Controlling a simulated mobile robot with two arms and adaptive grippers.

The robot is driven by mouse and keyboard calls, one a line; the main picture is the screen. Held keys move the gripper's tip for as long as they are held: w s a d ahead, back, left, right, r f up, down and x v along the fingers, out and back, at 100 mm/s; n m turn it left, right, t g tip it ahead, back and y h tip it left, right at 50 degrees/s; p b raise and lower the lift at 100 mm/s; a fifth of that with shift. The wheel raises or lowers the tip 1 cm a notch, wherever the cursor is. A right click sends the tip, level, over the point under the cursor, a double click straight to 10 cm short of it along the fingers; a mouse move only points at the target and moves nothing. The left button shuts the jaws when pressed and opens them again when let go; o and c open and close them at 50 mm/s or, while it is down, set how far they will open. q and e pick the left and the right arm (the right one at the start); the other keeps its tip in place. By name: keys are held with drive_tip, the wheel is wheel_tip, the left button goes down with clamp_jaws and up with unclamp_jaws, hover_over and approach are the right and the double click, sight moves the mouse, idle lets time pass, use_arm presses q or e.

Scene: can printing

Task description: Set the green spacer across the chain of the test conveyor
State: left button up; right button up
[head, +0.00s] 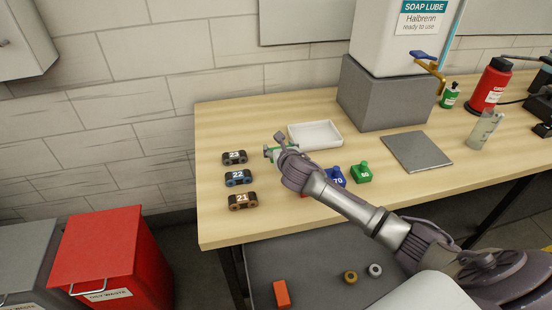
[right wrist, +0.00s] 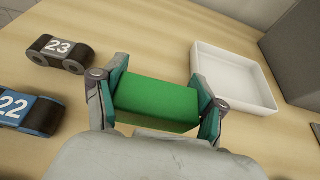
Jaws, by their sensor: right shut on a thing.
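The green spacer (right wrist: 157,100) is a plain green block. My right gripper (right wrist: 156,108) is shut on it, with a finger pressed against each end. In the head view my right gripper (head: 279,150) is over the left part of the table, between the white tray and the numbered pieces, and hides most of the spacer. The spacer looks held above the table; the exact gap cannot be told. I cannot pick out a test conveyor or its chain for sure in either view. My left gripper is not in view.
Numbered pieces 23 (head: 235,157), 22 (head: 238,178) and 21 (head: 242,201) stand along the left. A white tray (head: 316,133) is behind the gripper. A blue block (head: 337,177) and a green numbered block (head: 361,173) stand right. A grey plate (head: 416,151) lies farther right.

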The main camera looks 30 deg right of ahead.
drive_tip(key=shift+w+a+f, duration=0.2)
drive_tip(key=shift+a+f, duration=0.25)
drive_tip(key=shift+a, duration=0.15)
drive_tip(key=shift+f, duration=1.9)
drive_tip(key=shift+f, duration=0.15)
drive_tip(key=o, duration=0.9)
drive_tip(key=shift+c, duration=0.2)
